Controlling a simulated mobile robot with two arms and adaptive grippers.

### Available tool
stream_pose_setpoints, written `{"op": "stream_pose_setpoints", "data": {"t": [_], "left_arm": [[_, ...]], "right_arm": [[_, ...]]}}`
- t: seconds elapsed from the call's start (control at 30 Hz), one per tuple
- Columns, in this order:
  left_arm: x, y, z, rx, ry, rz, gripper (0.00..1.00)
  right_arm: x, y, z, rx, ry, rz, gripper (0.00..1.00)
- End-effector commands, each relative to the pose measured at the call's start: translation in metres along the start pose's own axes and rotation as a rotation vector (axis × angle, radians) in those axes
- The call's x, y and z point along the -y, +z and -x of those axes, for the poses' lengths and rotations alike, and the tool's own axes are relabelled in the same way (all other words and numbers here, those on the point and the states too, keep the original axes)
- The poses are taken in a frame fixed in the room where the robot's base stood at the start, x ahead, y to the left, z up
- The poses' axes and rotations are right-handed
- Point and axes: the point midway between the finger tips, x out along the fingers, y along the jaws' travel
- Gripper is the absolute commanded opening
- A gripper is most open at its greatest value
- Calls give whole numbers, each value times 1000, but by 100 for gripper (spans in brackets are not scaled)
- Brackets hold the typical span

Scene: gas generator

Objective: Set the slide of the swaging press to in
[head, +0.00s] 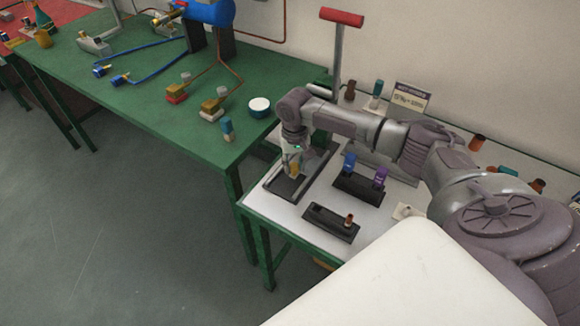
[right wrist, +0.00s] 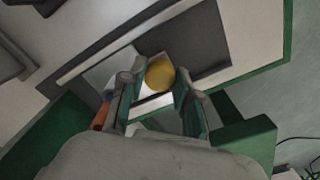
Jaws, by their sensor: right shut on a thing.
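My right gripper (head: 293,166) reaches down over the left end of the white-topped table. It is shut on a round yellow knob, which shows between its fingers in the right wrist view (right wrist: 160,74). The knob stands on a light metal slide (right wrist: 151,102) in a long dark base (head: 284,188); the base also shows in the right wrist view (right wrist: 205,40). The gripper hides much of the slide in the head view. A grey post with a red T-shaped handle (head: 341,17) rises behind my right arm; the arm hides its foot. My left gripper is not in view.
Right of the slide base stands a dark block (head: 358,188) with blue and purple pieces. Nearer is another dark block (head: 331,222) with a copper-coloured piece. A small sign (head: 409,98) stands behind. A green bench (head: 190,125) with fittings adjoins at left.

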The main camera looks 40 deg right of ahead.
Motion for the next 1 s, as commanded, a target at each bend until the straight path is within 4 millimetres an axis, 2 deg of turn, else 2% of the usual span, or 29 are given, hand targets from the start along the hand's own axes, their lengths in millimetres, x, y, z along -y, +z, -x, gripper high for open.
{"op": "stream_pose_setpoints", "data": {"t": [0.17,0.2,0.33,0.63,0.73,0.87,1.0], "left_arm": [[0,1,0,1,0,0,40],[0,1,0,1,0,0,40],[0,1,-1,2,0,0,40],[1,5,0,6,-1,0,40],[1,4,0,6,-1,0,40],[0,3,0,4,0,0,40],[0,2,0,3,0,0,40]], "right_arm": [[0,1,-1,2,-1,0,0],[0,1,-1,2,-1,0,35],[0,1,-1,1,-1,0,57],[1,0,0,1,-1,0,57],[0,0,7,-1,-1,0,57],[0,-1,27,-3,-1,1,57],[1,0,58,-3,-3,1,57]]}}
